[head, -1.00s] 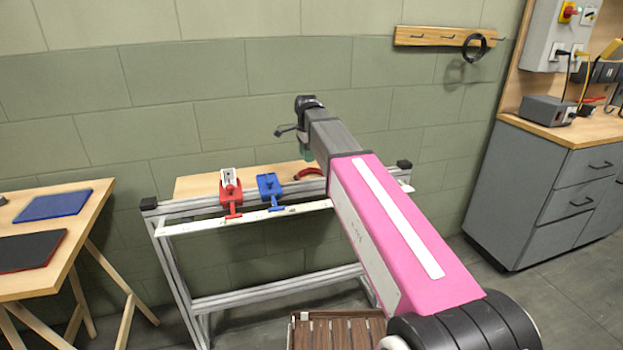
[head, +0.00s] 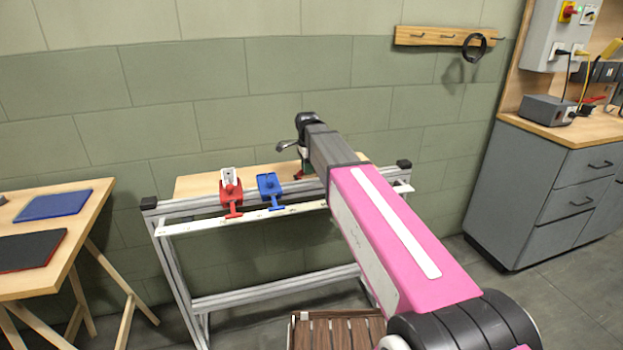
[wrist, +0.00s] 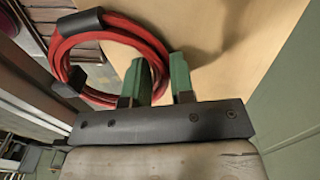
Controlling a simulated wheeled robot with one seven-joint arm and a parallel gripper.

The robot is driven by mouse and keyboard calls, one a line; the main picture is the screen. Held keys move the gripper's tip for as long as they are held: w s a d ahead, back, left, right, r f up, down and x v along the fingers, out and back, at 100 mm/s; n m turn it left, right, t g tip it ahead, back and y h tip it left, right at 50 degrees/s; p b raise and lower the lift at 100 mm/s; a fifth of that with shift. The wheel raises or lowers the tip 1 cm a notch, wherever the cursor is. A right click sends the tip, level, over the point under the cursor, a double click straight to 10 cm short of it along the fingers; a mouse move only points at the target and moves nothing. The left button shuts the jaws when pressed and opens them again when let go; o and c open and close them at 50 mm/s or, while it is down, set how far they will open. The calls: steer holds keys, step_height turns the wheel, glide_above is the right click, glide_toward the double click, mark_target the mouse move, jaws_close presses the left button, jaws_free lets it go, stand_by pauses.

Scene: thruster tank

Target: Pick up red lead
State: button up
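The red lead (wrist: 82,22) is a coil with black sleeves on it, lying on a light wooden board. In the wrist view my gripper (wrist: 160,72) has its two green fingers apart, one on each side of the coil's right-hand strand. I see a gap beside the strand, so the fingers do not look closed on it. In the head view only a small bit of the red lead (head: 299,175) shows; my arm and gripper (head: 306,170) hide the rest.
A red clamp-like fixture (head: 231,196) and a blue one (head: 269,188) stand left of the lead on the metal frame (head: 180,226). The wall is close behind. A wooden table (head: 85,215) is at the left and a grey cabinet (head: 535,190) at the right.

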steer(key=shift+r, duration=0.1)
jaws_close()
step_height(320, 180, up, 10)
stand_by(0.4)
stand_by(0.4)
